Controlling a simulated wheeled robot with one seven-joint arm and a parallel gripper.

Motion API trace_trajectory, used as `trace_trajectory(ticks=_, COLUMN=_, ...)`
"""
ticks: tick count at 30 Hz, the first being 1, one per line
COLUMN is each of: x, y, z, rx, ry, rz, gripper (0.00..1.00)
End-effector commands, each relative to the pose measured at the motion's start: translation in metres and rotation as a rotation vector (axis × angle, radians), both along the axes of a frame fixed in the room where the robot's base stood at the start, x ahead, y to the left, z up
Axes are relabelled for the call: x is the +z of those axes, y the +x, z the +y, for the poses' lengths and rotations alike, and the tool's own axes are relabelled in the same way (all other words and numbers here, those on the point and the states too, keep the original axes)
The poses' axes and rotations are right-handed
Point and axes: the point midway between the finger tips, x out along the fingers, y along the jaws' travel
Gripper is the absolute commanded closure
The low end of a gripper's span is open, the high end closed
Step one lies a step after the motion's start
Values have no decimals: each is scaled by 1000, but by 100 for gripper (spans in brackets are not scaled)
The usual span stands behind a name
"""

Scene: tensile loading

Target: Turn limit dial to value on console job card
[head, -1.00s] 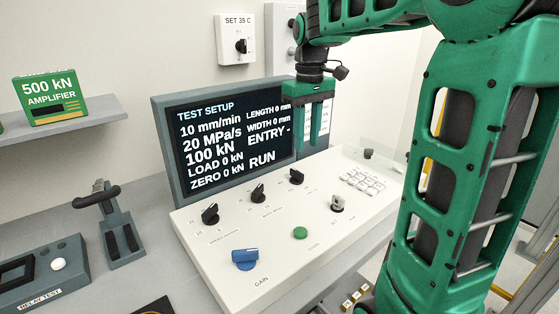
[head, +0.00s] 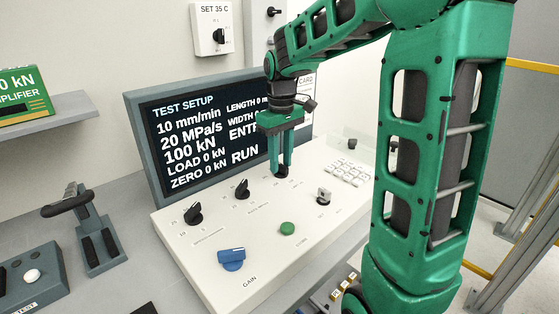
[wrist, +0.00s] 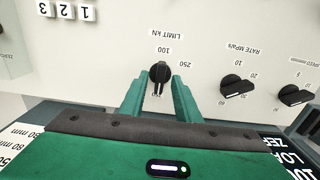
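The limit dial (wrist: 160,73) is a black knob on the console (head: 190,260), labelled LIMIT kN, with 100 and 250 printed around it. It also shows in the head view (head: 282,172). My gripper (head: 280,160) points down over it. In the wrist view my gripper (wrist: 160,85) is open, with one green finger on each side of the dial; I cannot tell whether they touch it. The screen (head: 205,140) reads 10 mm/min, 20 MPa/s and 100 kN.
The rate dial (head: 242,190), speed dial (head: 194,214), blue gain knob (head: 232,260), green button (head: 287,229), another knob (head: 323,196) and white keypad (head: 347,172) share the panel. A clamp-like stand (head: 95,235) stands to the left.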

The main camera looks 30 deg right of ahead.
Motion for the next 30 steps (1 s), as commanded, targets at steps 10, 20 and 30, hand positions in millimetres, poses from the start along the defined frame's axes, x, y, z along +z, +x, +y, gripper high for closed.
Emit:
trace_trajectory(ticks=10, x=-2, y=0, z=0, rx=0, ry=0, rz=-1, gripper=80)
trace_trajectory(ticks=20, x=-2, y=0, z=0, rx=-5, ry=0, rz=-1, gripper=100)
trace_trajectory(ticks=30, x=-1, y=0, z=0, rx=-133, ry=0, rz=-1, gripper=100)
